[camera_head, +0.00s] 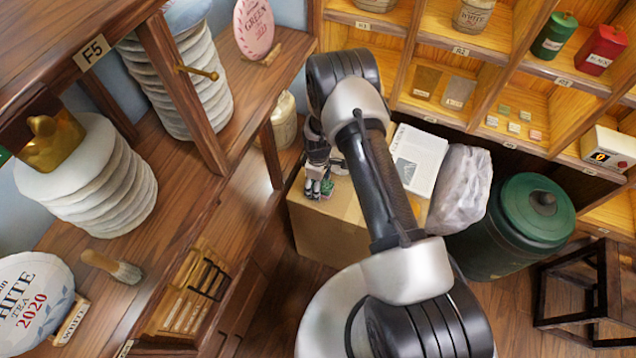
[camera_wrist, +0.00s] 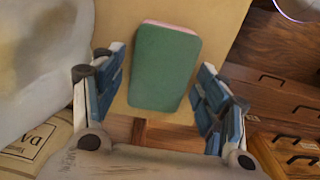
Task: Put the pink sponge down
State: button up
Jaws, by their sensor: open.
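The pink sponge (camera_wrist: 166,68) lies in the middle of the wrist view. Its large green face is toward the camera, and a thin pink edge shows at the far end. It appears to rest on the tan top of the cardboard box (camera_wrist: 211,40), near an edge. My gripper (camera_wrist: 163,85) is open, with a finger on each side of the sponge and a visible gap on both sides. In the head view my gripper (camera_head: 319,182) points down at the left part of the box (camera_head: 330,228). A small green patch there is largely hidden by the fingers.
A newspaper (camera_head: 420,152) and a crumpled grey bag (camera_head: 462,188) are right of my gripper. A green canister (camera_head: 535,225) stands beyond them. A wooden counter with stacked tea cakes (camera_head: 95,185) is at left. Shelves (camera_head: 480,46) line the back.

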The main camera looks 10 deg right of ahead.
jog(key=s+r+m+t+p, duration=0.1)
jog(key=s+r+m, duration=0.15)
jog(key=r, duration=1.85)
jog(key=s+r+m+t+p, duration=0.1)
jog(key=s+r+m+p, duration=0.15)
jog(key=r, duration=1.75)
jog(key=s+r+m+t, duration=0.1)
jog(key=s+r+m, duration=0.1)
jog(key=s+r, duration=0.2)
jog(key=s+r+m, duration=0.2)
jog(key=s+r, duration=0.2)
jog(key=s, duration=0.7)
jog(key=s+r+m+t, duration=0.1)
jog(key=s+r, duration=0.3)
jog(key=s, duration=0.4)
jog(key=shift+d+m+t+b, duration=0.3)
jog(key=shift+d+m+b, duration=0.05)
jog(key=shift+m+b, duration=0.05)
jog(key=shift+f, duration=0.1)
jog(key=shift+f+b, duration=0.3)
jog(key=shift+b, duration=0.1)
